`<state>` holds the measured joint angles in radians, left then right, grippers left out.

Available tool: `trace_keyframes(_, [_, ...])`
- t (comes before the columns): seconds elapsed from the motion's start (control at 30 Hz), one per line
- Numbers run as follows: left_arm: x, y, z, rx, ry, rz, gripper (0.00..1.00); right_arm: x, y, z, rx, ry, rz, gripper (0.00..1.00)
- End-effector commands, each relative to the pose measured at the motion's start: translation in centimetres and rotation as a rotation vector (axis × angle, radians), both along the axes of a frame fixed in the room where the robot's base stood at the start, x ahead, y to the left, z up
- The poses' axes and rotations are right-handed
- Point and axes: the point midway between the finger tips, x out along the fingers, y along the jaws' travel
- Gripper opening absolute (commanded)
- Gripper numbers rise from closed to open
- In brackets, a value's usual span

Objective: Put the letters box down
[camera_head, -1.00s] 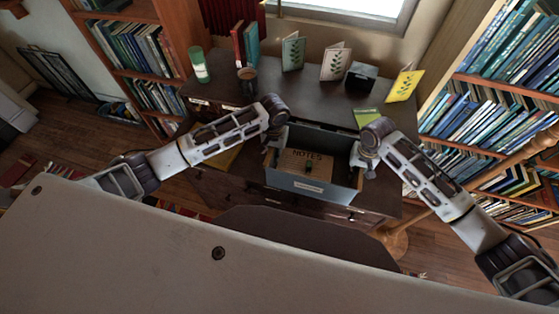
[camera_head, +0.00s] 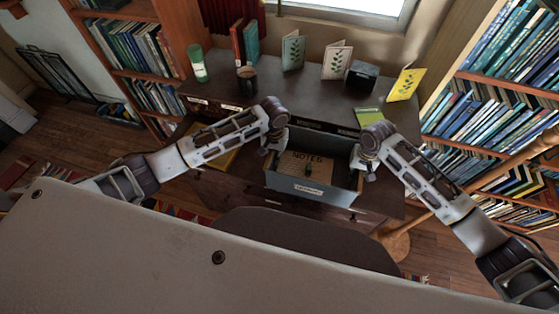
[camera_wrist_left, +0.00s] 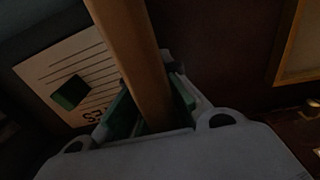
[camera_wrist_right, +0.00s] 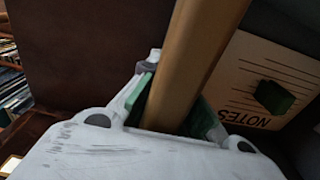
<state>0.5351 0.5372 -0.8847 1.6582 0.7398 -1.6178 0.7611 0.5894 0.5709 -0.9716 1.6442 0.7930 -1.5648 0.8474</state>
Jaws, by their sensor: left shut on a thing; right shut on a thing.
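The letters box (camera_head: 335,193) is a grey-blue open box with a small label on its front wall. A card marked NOTES (camera_head: 298,168) with a small dark green piece on it lies inside. My left gripper (camera_head: 271,152) is shut on the box's left wall; my right gripper (camera_head: 363,163) is shut on its right wall. In the left wrist view the fingers (camera_wrist_left: 152,112) pinch the brown wall edge; the right wrist view shows the same grip (camera_wrist_right: 172,112). The box is held at the desk's front side, roughly level. Its underside is hidden.
The dark desk (camera_head: 300,98) has a mug (camera_head: 247,80), a green-and-white cup (camera_head: 197,63), standing cards (camera_head: 336,60), a black box (camera_head: 361,75) and a green booklet (camera_head: 369,117). A chair back (camera_head: 300,235) is close in front. Bookshelves flank both sides.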

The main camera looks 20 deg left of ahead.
Motion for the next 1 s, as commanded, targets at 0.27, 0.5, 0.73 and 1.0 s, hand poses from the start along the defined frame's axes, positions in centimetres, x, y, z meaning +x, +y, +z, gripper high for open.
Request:
trace_keyframes(0.27, [0.0,0.0,-0.4,0.0,0.0,0.0,0.15,0.0,0.0,-0.4,-0.001,0.0,0.0,0.15])
trace_keyframes(0.5, [0.0,0.0,-0.4,0.0,0.0,0.0,0.27,0.0,0.0,-0.4,0.0,0.0,0.0,0.27])
trace_keyframes(0.73, [0.0,0.0,-0.2,0.0,0.0,0.0,0.27,0.0,0.0,-0.4,0.0,0.0,0.0,0.27])
trace_keyframes(1.0, [0.1,0.0,1.5,-0.001,-0.002,-0.001,0.27,0.0,0.0,-0.3,0.0,0.0,0.0,0.27])
